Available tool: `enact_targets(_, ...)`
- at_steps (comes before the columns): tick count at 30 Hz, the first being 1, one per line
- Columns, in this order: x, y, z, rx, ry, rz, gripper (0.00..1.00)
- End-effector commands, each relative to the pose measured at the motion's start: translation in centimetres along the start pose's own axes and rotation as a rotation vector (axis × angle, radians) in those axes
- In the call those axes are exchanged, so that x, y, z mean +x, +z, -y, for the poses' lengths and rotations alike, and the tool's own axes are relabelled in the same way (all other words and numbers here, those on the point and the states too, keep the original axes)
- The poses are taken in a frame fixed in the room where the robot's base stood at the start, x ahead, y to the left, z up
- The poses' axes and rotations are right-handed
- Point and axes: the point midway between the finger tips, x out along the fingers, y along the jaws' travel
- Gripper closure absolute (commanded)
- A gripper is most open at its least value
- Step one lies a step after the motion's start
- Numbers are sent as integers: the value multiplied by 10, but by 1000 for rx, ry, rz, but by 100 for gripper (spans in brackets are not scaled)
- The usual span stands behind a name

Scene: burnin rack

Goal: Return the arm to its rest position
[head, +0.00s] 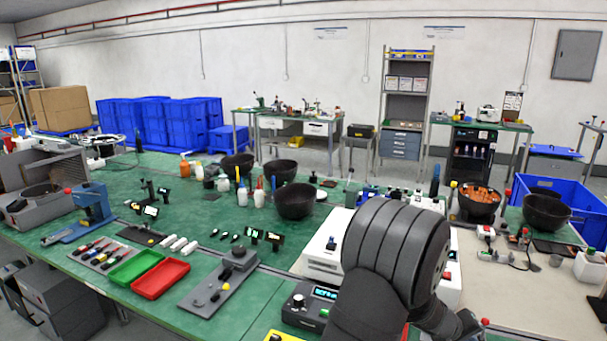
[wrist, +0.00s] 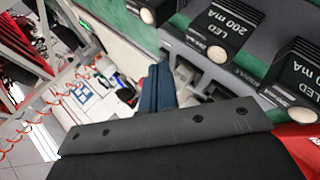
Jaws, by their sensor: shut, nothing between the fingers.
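My arm (head: 395,250) rises at the lower right of the head view, a dark ribbed link in front of the bench. My gripper is hidden behind it there. In the wrist view my gripper (wrist: 155,75) shows as narrow dark fingers, shut with nothing seen between them. Black modules marked LED 200 mA (wrist: 225,25) lie just to the right of the fingers, beside a grey strip. I cannot tell whether the fingers touch anything.
A white box (head: 325,245) and a power supply with a lit display (head: 308,305) stand close left of my arm. Green (head: 135,268) and red (head: 160,278) trays lie farther left. Black bowls (head: 295,202) stand behind. A blue crate (head: 565,205) is at right.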

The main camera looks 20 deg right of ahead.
Motion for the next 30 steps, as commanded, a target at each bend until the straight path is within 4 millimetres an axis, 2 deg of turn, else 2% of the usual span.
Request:
enact_targets(2, -10, 4, 10, -2, 0, -1, 100)
enact_targets(9, -34, 5, 11, 0, 3, -1, 100)
enact_targets(21, -38, 5, 11, 1, 1, 1, 98)
enact_targets(30, -38, 5, 11, 0, 1, 1, 39)
